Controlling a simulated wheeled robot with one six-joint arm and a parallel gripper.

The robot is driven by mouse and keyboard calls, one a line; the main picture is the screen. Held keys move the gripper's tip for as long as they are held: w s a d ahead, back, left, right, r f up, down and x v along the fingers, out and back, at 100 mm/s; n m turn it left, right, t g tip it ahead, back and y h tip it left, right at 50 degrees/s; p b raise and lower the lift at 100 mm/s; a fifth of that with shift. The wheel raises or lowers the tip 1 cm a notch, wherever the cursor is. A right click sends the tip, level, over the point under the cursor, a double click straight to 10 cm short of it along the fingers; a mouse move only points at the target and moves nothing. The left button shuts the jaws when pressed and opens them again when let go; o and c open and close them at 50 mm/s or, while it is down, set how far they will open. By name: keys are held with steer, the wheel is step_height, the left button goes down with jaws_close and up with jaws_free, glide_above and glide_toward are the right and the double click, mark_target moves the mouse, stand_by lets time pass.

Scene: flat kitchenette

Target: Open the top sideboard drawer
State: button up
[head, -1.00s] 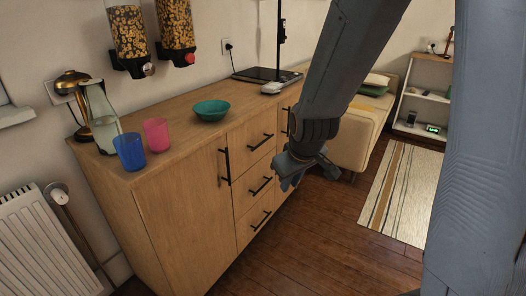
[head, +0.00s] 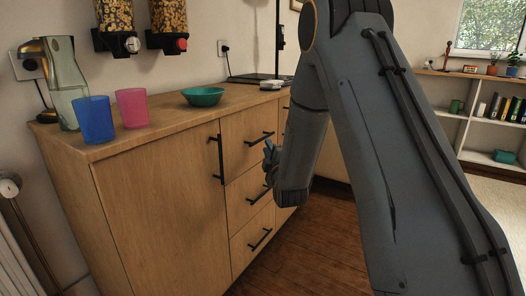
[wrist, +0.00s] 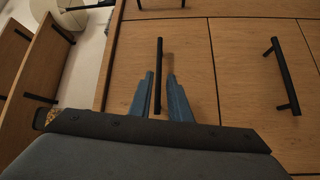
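The sideboard (head: 160,215) stands at the left in the head view. Its top drawer (head: 240,150) is shut, flush with the front, and has a black bar handle (head: 260,138). My gripper (head: 268,158) is in front of the drawers, partly hidden by my arm. In the wrist view, which is turned on its side, my gripper (wrist: 161,95) has its two blue-grey fingers apart. The top drawer's handle (wrist: 158,65) runs between them, with a gap on each side. Whether it is within finger depth cannot be told.
The middle drawer handle (wrist: 282,76) is to the right in the wrist view. A blue cup (head: 95,120), a pink cup (head: 131,108), a glass carafe (head: 66,80) and a green bowl (head: 203,97) stand on top. Cereal dispensers (head: 165,25) hang above. The floor in front is clear.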

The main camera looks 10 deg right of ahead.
mark_target(264, 138)
steer(key=shift+t, duration=0.3)
steer(key=w, duration=0.2)
steer(key=w+b, duration=0.1)
steer(key=w, duration=0.2)
steer(key=w+r+b, duration=0.1)
steer(key=w, duration=0.2)
steer(key=shift+w, duration=0.1)
jaws_close()
